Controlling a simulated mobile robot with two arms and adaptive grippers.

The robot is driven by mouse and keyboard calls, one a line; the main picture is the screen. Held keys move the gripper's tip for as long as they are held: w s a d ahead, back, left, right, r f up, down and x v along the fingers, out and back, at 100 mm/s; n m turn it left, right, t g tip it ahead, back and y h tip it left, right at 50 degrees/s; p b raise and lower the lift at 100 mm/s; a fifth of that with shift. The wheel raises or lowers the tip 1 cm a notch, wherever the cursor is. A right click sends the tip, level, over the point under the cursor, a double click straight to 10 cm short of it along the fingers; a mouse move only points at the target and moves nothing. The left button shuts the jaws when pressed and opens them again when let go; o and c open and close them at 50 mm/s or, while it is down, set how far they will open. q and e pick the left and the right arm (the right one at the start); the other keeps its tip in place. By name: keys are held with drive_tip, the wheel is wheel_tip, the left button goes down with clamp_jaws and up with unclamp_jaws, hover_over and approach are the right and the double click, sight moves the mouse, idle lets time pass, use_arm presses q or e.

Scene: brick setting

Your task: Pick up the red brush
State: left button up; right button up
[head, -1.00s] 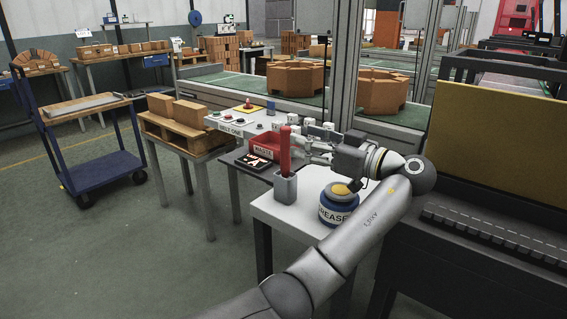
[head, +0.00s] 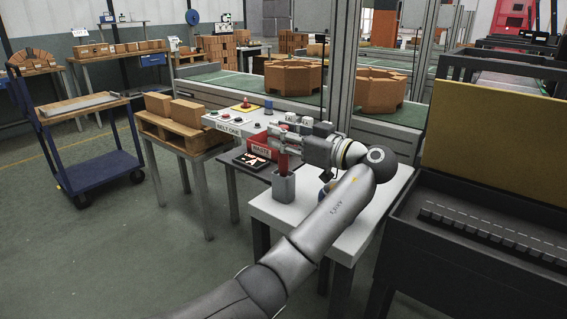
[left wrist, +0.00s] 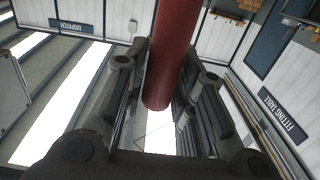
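The red brush (head: 283,163) stands upright in a grey square holder (head: 283,187) on the white table; only its red handle shows. My left gripper (head: 280,138) is at the upper part of the handle, with its fingers on either side of it. In the left wrist view the red handle (left wrist: 172,65) lies between the two fingers (left wrist: 160,90). The fingers look open around it, with a light gap beside the handle; contact is not clear. The brush's lower end is hidden in the holder. My right gripper is not in view.
The blue grease tub (head: 325,190) is mostly hidden behind my left arm. A red waste bin (head: 259,149) and a belt control panel (head: 240,124) are behind the holder. A dark machine (head: 490,225) stands at the right.

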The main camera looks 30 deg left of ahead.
use_arm(q)
clamp_jaws()
drive_tip(key=shift+r, duration=0.15)
